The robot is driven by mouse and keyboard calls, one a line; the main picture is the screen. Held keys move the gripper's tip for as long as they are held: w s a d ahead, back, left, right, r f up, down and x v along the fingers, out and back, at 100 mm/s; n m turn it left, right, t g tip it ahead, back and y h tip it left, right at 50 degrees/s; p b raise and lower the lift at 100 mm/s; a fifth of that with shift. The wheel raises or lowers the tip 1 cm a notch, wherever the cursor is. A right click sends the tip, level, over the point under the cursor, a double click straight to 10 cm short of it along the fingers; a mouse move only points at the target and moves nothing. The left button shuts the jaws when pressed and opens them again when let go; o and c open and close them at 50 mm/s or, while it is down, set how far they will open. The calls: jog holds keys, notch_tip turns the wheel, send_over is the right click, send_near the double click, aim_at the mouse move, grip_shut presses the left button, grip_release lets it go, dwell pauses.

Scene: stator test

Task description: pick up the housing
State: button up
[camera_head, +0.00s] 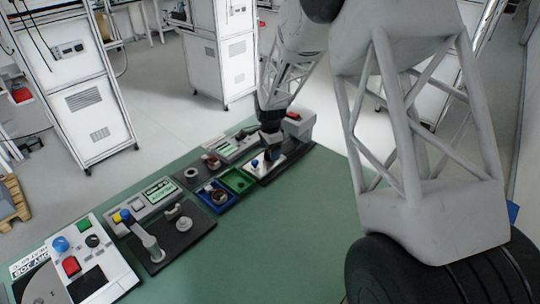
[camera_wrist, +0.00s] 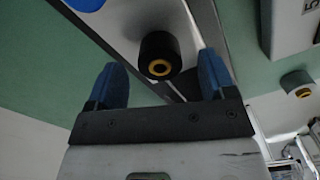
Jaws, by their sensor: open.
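My gripper (camera_wrist: 160,66) is open, with two blue fingers spread wide in the wrist view. Between the fingertips stands a short black cylinder (camera_wrist: 160,54) with a yellow ring in its end, on a pale plate. No finger visibly touches it. I cannot tell for sure whether this cylinder is the housing. In the head view my gripper (camera_head: 271,152) is low over the far end of the bench, above a light station plate (camera_head: 267,172) with a blue knob. The gripper hides part of that station, and its fingertips are too small to make out there.
A blue tray (camera_head: 230,205) holding a ring-like part and a green tray (camera_head: 246,188) lie left of my gripper. Several test stations stand along the green bench (camera_head: 255,245). The near right of the bench is clear. A similar black cylinder (camera_wrist: 297,84) is at the wrist view's right.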

jog(key=shift+f, duration=0.95)
jog(key=c, duration=1)
